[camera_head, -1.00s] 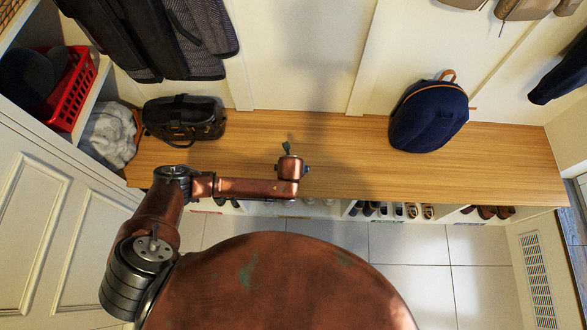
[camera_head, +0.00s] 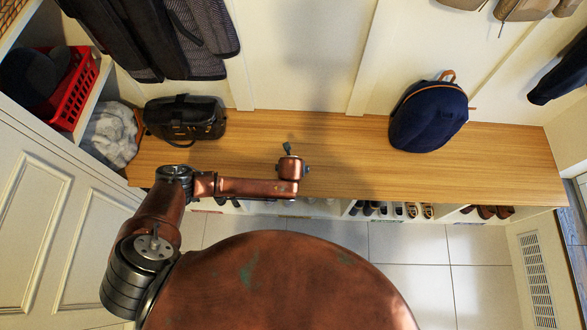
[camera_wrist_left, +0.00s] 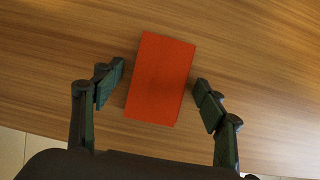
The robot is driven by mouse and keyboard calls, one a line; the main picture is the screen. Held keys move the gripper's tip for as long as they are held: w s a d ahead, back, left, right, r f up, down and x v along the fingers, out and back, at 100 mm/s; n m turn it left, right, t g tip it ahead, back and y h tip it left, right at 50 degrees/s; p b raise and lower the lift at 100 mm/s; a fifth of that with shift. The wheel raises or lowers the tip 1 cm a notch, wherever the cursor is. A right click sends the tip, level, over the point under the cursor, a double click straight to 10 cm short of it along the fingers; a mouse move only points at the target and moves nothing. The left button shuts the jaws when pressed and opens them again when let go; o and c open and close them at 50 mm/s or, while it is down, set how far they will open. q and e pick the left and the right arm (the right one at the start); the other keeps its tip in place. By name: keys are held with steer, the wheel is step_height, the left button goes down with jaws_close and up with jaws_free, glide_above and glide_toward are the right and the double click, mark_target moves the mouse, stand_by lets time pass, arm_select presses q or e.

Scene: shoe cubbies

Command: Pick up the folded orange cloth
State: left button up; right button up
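The folded orange cloth (camera_wrist_left: 161,78) is a flat red-orange rectangle on the wooden bench top, seen in the left wrist view. My left gripper (camera_wrist_left: 158,82) is open, with one finger on each side of the cloth. Gaps of bare wood show between the fingers and the cloth's edges, and nothing is held. In the head view my left arm reaches over the bench, and a small dark tip (camera_head: 287,147) shows at its end. The cloth is not visible in that view. My right gripper is in neither view.
A dark bag (camera_head: 184,118) stands on the bench's left part and a navy backpack (camera_head: 429,116) on its right part. The wooden bench (camera_head: 340,150) between them looks clear. Several shoes (camera_head: 398,210) sit under the front edge. A red basket (camera_head: 75,88) is at far left.

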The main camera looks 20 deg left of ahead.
arm_select(q)
steer(key=shift+s, duration=0.1)
steer(key=c, duration=0.9)
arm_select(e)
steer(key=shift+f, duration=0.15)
